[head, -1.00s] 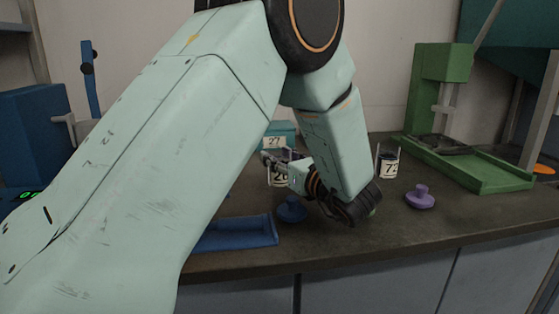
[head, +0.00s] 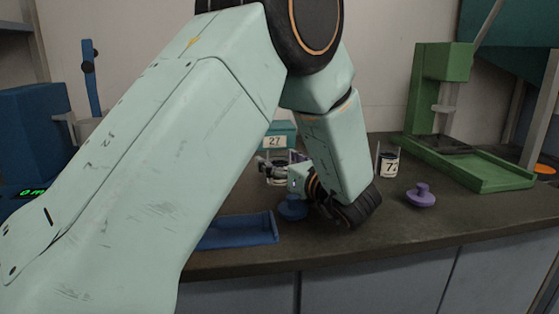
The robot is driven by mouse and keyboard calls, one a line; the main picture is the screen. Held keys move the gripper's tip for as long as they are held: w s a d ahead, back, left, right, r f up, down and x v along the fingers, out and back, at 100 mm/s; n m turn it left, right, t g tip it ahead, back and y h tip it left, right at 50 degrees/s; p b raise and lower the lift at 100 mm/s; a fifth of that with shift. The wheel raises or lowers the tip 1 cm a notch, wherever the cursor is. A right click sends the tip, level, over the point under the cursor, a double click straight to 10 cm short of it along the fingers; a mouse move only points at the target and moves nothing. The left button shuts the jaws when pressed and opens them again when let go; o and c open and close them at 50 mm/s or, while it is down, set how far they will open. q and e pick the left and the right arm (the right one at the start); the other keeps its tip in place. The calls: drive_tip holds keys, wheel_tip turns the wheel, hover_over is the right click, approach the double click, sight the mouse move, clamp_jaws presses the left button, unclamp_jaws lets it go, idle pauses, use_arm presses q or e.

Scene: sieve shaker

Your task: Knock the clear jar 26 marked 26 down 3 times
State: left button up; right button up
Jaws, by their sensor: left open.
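The clear jar 26 (head: 280,177) stands on the dark bench, left of centre, mostly hidden by my left gripper. Only a bit of its clear body and pale label shows, and the number cannot be read now. My left gripper (head: 271,168) reaches in from the right and its open fingers are at the jar's upper part. I cannot tell whether they touch it. My left arm covers much of the view. My right gripper is not in view.
A teal box marked 27 (head: 276,140) stands behind. Another labelled jar (head: 389,164), a purple knobbed lid (head: 421,196) and a green stand (head: 470,165) are to the right. A blue knobbed lid (head: 293,208) and blue tray (head: 240,232) lie in front.

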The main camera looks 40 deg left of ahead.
use_arm(q)
drive_tip(key=shift+w, duration=0.1)
drive_tip(key=v, duration=0.7)
drive_tip(key=shift+d, duration=0.2)
idle(0.8)
